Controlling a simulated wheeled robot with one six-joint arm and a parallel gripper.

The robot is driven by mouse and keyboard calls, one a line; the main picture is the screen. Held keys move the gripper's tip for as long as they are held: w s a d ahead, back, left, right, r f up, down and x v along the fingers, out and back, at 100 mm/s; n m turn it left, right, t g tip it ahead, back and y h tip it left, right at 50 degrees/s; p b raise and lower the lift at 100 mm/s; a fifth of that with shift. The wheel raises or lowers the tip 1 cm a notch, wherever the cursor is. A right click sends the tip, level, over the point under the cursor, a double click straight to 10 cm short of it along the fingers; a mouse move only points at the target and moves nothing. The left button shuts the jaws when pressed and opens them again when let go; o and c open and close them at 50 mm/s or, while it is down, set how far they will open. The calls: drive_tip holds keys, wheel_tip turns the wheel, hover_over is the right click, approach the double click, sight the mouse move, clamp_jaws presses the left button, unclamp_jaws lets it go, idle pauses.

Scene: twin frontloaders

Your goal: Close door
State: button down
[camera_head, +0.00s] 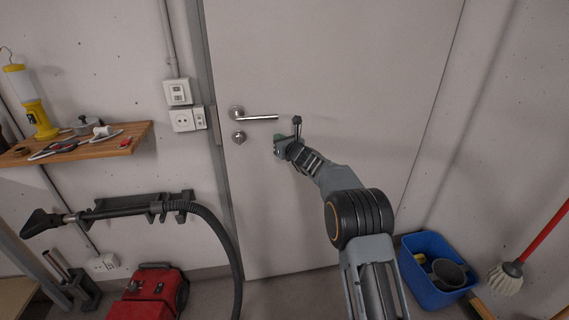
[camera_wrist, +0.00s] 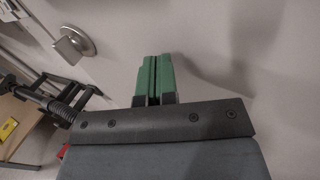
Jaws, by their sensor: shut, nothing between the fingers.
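The door (camera_head: 330,65) is a plain light grey panel. In the head view its left edge lies along the grey frame (camera_head: 213,130), with no clear gap that I can see. A silver lever handle (camera_head: 256,116) sits near that left edge, with a round lock plate (camera_head: 238,137) below it. My gripper (camera_head: 278,146) is in front of the door, right of and below the handle. In the wrist view its green fingers (camera_wrist: 154,78) are pressed together and empty, and the handle (camera_wrist: 74,44) is up and left of them. Whether the fingertips touch the door, I cannot tell.
A wooden shelf (camera_head: 84,144) with tools and a yellow lamp (camera_head: 36,110) is on the left wall. A red vacuum cleaner (camera_head: 150,292) and its black hose (camera_head: 226,240) stand below it. A blue bin (camera_head: 427,287) and a mop (camera_head: 507,276) are at the right.

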drive_tip(key=s+f+n+g+p, duration=0.1)
drive_tip(key=s+f+n+g, duration=0.15)
drive_tip(key=s+n, duration=0.55)
drive_tip(key=s+f+n+g+p, duration=0.1)
drive_tip(key=s+n+g, duration=0.35)
drive_tip(key=s, duration=0.75)
drive_tip(key=s+f+n+g, duration=0.2)
drive_tip(key=s+n+g, duration=0.1)
drive_tip(key=s+n, duration=0.55)
drive_tip(key=s+d+r+n+g+h+p, duration=0.25)
drive_tip(key=s+d+n+p, duration=0.2)
drive_tip(key=s, duration=0.35)
drive_tip(key=s+d+r+n+g+h+p, duration=0.1)
drive_tip(key=s+d+r+n+h+p, duration=0.15)
drive_tip(key=s+d, duration=0.4)
drive_tip(key=s+d+r+n+t+h+p, duration=0.1)
drive_tip(key=s+d+r+n+h+p, duration=0.1)
drive_tip(key=s+r+p, duration=0.4)
wheel_tip(320, 180, up, 3)
drive_tip(key=shift+s+d+f+t+h+p, duration=0.1)
drive_tip(key=shift+s+d+t+h+p, duration=0.25)
drive_tip(key=shift+d+h+p, duration=0.45)
